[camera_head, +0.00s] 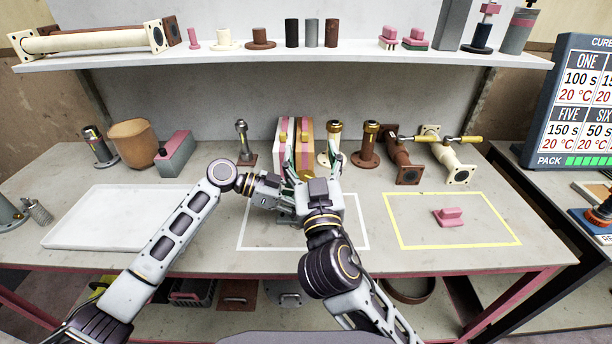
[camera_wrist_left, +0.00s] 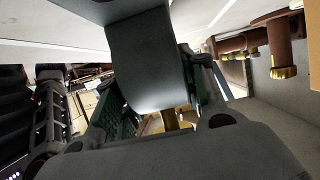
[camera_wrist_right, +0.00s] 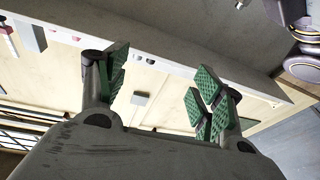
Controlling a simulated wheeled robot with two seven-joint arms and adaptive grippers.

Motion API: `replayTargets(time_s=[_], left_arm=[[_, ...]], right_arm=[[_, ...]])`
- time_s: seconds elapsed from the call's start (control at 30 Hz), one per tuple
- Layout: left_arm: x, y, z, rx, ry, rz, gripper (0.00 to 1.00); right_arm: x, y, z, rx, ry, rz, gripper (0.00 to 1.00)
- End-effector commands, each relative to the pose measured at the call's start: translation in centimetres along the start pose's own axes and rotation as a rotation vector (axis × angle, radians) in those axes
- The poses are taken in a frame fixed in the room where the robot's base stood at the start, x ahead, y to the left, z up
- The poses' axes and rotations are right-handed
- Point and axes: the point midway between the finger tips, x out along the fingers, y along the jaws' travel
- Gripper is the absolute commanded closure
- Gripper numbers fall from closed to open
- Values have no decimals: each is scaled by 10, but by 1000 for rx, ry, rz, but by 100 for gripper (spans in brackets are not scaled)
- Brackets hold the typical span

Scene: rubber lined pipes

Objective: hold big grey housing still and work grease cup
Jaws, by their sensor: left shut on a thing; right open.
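The big grey housing (camera_wrist_left: 150,60) is a smooth grey block between the green-padded fingers of my left gripper (camera_wrist_left: 155,105), which is shut on it. In the head view my left gripper (camera_head: 274,198) reaches in from the left over the white-outlined area, and the arms mostly cover the housing there. A brass-coloured piece (camera_wrist_left: 178,119) shows just below the housing in the left wrist view. I cannot tell whether it is the grease cup. My right gripper (camera_head: 312,168) is open with its fingers pointing away from me, and its spread green pads (camera_wrist_right: 162,78) hold nothing.
Behind the grippers stand a pink-and-orange block stand (camera_head: 294,140), brass-capped flanged fittings (camera_head: 370,140) and valves with yellow handles (camera_head: 450,150). A white tray (camera_head: 75,236) lies at left. A pink part (camera_head: 448,216) sits inside the yellow outline at right. A shelf (camera_head: 280,60) runs above.

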Motion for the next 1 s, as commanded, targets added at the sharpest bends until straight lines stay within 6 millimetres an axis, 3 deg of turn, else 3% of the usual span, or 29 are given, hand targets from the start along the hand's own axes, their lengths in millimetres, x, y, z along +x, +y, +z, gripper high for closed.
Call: replayTargets(time_s=[0.5, 1.0], left_arm=[[0, 0, 0, 0, 1, -1, 100], [0, 0, 0, 0, 1, -1, 100]], right_arm=[[18, 4, -57, -166, 191, -34, 33], [33, 5, -85, -370, 328, -63, 33]])
